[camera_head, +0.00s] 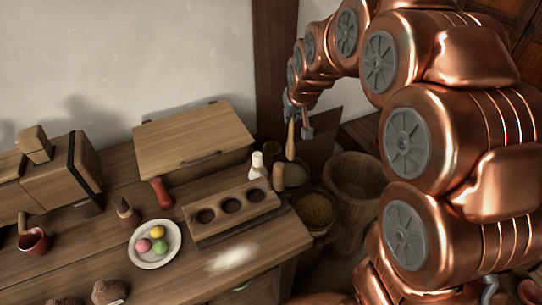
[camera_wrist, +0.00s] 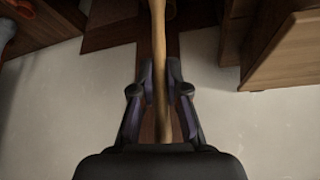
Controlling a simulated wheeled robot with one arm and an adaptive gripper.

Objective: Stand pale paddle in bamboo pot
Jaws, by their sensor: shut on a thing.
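The pale paddle (camera_head: 291,141) is a long, slim tan wooden piece. My gripper (camera_head: 298,120) holds it in the air beyond the back right end of the bench. In the wrist view my gripper (camera_wrist: 161,82) is shut around the paddle's shaft (camera_wrist: 158,40), with a finger on each side. In the head view the paddle hangs roughly upright, its lower end above the bench's right end. A small brown cup (camera_head: 272,152), likely the bamboo pot, stands at the back right, partly hidden by a white bottle; its inside is not clear.
A white-topped bottle (camera_head: 257,166) and a short pale wooden piece (camera_head: 278,177) stand near the cup. A wooden block with three holes (camera_head: 232,209), a lidded box (camera_head: 193,140) and a plate of coloured balls (camera_head: 154,258) are on the bench. Tubs (camera_head: 352,185) stand right.

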